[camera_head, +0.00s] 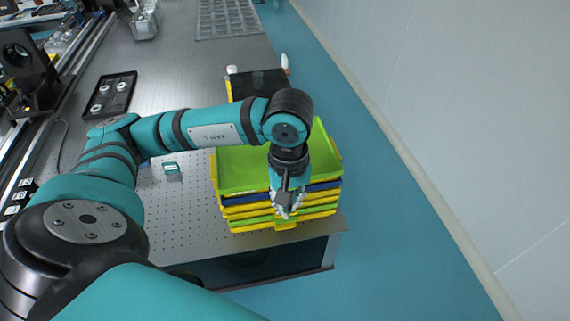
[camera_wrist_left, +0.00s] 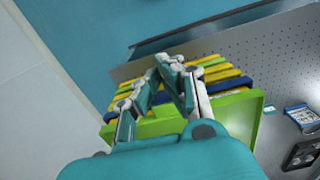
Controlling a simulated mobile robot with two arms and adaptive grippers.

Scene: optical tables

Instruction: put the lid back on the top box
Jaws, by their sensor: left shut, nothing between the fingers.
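A stack of flat boxes (camera_head: 240,215) with yellow, blue and green layers stands at the front right corner of the metal table. It also shows in the wrist view (camera_wrist_left: 222,75). A bright green lid-like panel (camera_head: 243,170) covers the top of the stack; it also shows in the wrist view (camera_wrist_left: 240,115). My arm hides part of it, so I cannot tell whether it is seated all round. My left gripper (camera_head: 285,210) points down at the front edge of the stack, shut and empty. In the wrist view its fingertips (camera_wrist_left: 168,68) meet over the stack's layered side. My right gripper is not in view.
Behind the stack is a black-topped yellow box (camera_head: 257,84) with white parts at its ends. A small teal-and-white box (camera_head: 171,168) and a black tray (camera_head: 111,95) lie left of the stack. The perforated table (camera_head: 185,225) is bare at the front.

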